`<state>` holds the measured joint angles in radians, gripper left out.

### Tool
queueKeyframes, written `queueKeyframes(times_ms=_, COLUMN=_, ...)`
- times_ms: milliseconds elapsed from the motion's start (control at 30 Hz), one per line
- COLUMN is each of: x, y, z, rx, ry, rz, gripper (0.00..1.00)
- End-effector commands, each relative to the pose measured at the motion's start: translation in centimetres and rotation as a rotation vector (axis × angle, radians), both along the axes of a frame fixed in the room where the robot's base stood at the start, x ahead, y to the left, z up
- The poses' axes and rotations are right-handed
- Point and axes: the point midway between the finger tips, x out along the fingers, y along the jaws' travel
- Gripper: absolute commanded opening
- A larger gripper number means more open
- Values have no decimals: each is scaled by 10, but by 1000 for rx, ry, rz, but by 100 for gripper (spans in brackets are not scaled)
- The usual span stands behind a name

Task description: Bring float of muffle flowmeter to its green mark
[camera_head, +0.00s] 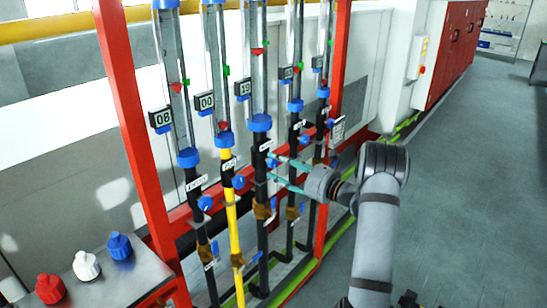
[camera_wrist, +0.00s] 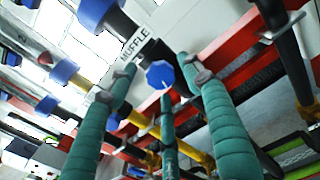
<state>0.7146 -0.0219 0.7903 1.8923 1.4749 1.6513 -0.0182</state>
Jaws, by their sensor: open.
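The label reading MUFFLE (camera_wrist: 137,42) is on a dark pipe in the wrist view, with a blue knob (camera_wrist: 160,74) beside it. My gripper (camera_wrist: 157,82) is open, its teal fingers spread around this knob; contact cannot be told. In the head view my gripper (camera_head: 270,167) reaches from the right to the third pipe, where the knob (camera_head: 272,163) shows between the fingers.
Similar flowmeters stand close on both sides, including one on a yellow pipe (camera_head: 231,205). Red frame posts (camera_head: 133,130) flank the row. Red, white and blue capped bottles stand on a metal table (camera_head: 125,280) at lower left. The floor (camera_head: 460,180) at right is clear.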

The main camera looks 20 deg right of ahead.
Motion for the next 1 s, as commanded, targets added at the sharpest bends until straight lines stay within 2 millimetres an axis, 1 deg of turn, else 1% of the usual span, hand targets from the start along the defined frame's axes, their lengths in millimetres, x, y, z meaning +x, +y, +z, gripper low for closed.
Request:
queueKeyframes(times_ms=33, x=7, y=4, z=3, rx=0, ry=0, rz=2, gripper=50)
queueKeyframes(times_ms=100, x=14, y=6, z=2, rx=-1, ry=0, rz=1, gripper=50)
queueKeyframes(times_ms=200, x=20, y=9, z=1, rx=-1, ry=0, rz=0, gripper=50)
queueKeyframes(times_ms=300, x=23, y=11, z=0, rx=-1, ry=0, rz=0, gripper=50)
queueKeyframes(times_ms=533, x=24, y=11, z=0, rx=0, ry=-1, rz=0, gripper=50)
queueKeyframes(times_ms=1000, x=23, y=10, z=0, rx=-1, ry=-1, rz=-1, gripper=23)
